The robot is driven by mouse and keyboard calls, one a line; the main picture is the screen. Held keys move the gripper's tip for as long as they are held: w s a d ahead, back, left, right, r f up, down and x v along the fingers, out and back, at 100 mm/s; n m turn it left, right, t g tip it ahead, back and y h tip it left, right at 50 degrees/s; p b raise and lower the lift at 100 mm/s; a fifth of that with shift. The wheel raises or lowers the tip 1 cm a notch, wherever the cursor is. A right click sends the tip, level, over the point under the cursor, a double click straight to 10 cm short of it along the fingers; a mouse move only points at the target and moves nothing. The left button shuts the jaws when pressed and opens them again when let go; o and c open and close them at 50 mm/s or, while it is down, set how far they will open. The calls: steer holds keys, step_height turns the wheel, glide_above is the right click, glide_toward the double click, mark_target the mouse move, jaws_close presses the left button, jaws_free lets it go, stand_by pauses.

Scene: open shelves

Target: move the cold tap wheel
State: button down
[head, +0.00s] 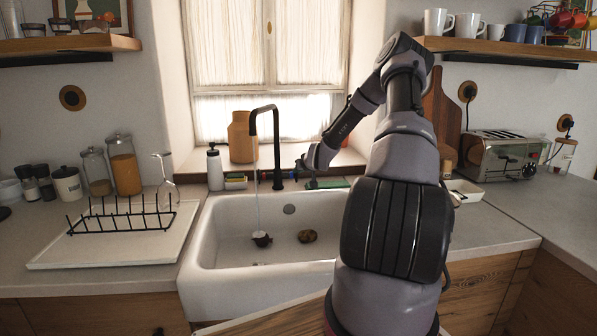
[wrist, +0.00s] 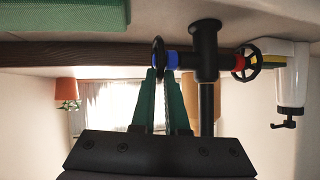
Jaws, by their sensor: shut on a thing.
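The black tap (head: 265,150) stands behind the sink, and a thin stream of water falls from its spout. In the wrist view, which looks upside down, the tap body (wrist: 205,55) has a black cold wheel (wrist: 158,55) beside a blue collar. The hot wheel (wrist: 247,62) with a red collar is on the opposite side. My gripper (wrist: 160,76) is shut on the cold wheel, its two green fingers on either side of the wheel's rim. In the head view the gripper is by the tap's right side, small and hard to make out.
The white sink (head: 230,225) holds a dark cup-like item (head: 261,239) and a brown round item (head: 307,236). A soap bottle (head: 214,168) stands left of the tap. A wine glass (head: 165,180) stands by the drying rack (head: 120,222).

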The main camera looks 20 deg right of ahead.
steer(key=c, duration=0.9)
jaws_free()
steer(key=shift+c, duration=0.2)
steer(key=v, duration=1)
steer(key=shift+s+r, duration=0.2)
steer(key=shift+s, duration=0.15)
